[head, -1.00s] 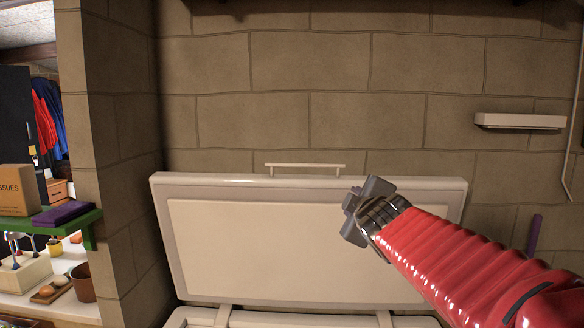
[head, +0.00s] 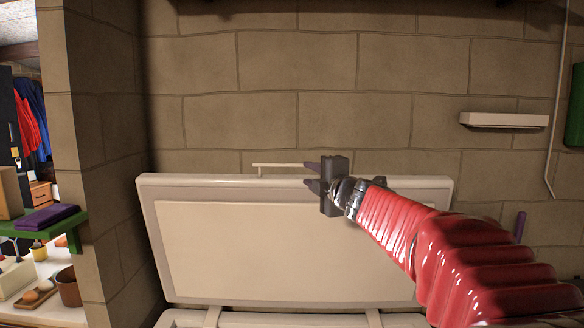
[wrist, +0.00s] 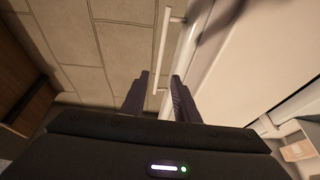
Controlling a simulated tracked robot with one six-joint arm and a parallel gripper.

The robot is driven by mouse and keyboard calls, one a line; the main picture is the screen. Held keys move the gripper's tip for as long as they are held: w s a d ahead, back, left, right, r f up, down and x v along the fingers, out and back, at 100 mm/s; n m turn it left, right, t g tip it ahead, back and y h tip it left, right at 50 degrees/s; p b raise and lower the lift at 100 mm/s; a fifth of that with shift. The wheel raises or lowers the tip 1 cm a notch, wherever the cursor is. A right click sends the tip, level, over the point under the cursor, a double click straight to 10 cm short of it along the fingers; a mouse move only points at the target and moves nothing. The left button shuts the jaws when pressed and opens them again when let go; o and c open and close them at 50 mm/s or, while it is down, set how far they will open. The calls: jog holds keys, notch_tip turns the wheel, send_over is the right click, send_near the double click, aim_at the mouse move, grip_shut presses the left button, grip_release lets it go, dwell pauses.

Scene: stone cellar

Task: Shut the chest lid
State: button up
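The chest lid (head: 285,250) is a pale panel standing raised, nearly upright, in front of the block wall. A thin white handle (head: 280,165) runs along its top edge. My gripper (head: 306,176) is at that edge, right of the middle, with its two dark fingers apart and pointing left. In the wrist view the handle (wrist: 166,45) runs up and away, its near end showing between the parted fingertips. I cannot tell whether it lies at their depth. The fingers are not shut on anything. My gripper and arm hide the handle's right end and part of the lid.
The chest's pale rim (head: 270,319) shows at the bottom of the head view. A stone pillar (head: 100,140) stands at the left, beside a green shelf with a purple cloth (head: 48,217). A small white wall shelf (head: 505,120) is at the right.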

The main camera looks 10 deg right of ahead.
aim_at(293, 166)
jog(key=shift+w+a+f, duration=0.1)
jog(key=shift+w+a, duration=0.35)
jog(key=shift+w, duration=1.75)
jog(key=shift+w+a+f, duration=0.1)
jog(key=shift+w+a, duration=0.35)
jog(key=shift+w, duration=1.75)
jog(key=shift+w+a, duration=0.45)
jog(key=shift+w, duration=1.75)
jog(key=shift+c, duration=0.3)
grip_shut()
jog(key=shift+a+f, duration=0.1)
jog(key=shift+a, duration=0.15)
jog(key=shift+d, duration=0.2)
jog(key=shift+s, duration=0.15)
